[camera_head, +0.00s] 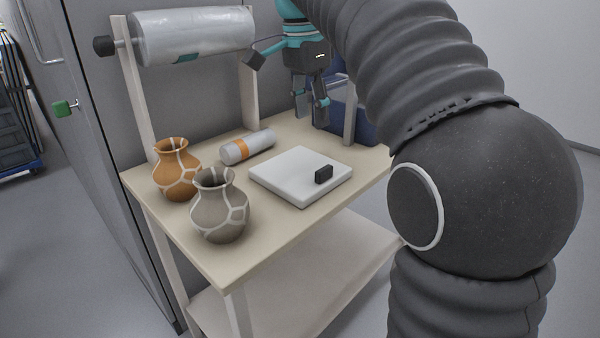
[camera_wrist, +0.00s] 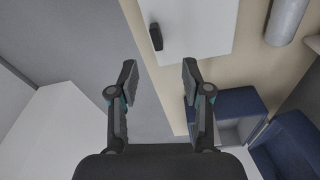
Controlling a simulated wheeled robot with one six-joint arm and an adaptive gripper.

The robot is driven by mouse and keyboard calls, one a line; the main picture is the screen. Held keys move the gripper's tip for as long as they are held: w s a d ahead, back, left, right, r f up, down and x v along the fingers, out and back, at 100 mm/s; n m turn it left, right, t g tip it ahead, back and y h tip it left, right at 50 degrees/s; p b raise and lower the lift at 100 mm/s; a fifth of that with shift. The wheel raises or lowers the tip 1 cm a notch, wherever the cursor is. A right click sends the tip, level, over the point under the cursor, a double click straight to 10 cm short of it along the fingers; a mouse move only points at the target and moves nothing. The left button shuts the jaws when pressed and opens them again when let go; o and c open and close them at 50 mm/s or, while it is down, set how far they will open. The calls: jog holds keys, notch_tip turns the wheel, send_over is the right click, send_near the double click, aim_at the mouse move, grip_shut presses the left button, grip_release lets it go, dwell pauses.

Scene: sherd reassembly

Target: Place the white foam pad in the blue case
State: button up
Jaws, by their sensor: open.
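The white foam pad (camera_head: 285,178) lies flat on the table, with a small black block on its right part. Its edge also shows at the top of the wrist view (camera_wrist: 195,30). The blue case (camera_head: 357,124) stands at the table's back right, partly hidden by my arm and an upright post. In the wrist view the blue case (camera_wrist: 232,104) is at lower right, with a pale inner area and a second blue part beside it. My gripper (camera_head: 311,114) is open and empty, fingers down, above the back of the table near the case and apart from the pad.
The black block (camera_head: 324,174) rests on the pad. A white roll with an orange band (camera_head: 247,147) lies behind it. An orange vase (camera_head: 177,170) and a grey vase (camera_head: 219,206) stand at left. A large wrapped roll (camera_head: 195,35) hangs above the back edge.

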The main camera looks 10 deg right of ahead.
jog(key=b, duration=0.2)
send_over(320, 170)
jog(key=a, duration=0.1)
notch_tip(320, 170, down, 7)
jog(key=shift+w+a+f, duration=0.1)
jog(key=shift+d+f+b, duration=0.1)
jog(key=shift+d+f, duration=0.1)
jog(key=shift+f, duration=0.65)
jog(key=shift+d+f+b, duration=0.1)
jog(key=shift+d+f, duration=0.05)
jog(key=shift+f, duration=0.7)
jog(key=shift+d+f+b, duration=0.1)
jog(key=shift+d+f, duration=0.1)
jog(key=shift+f, duration=0.65)
grip_shut()
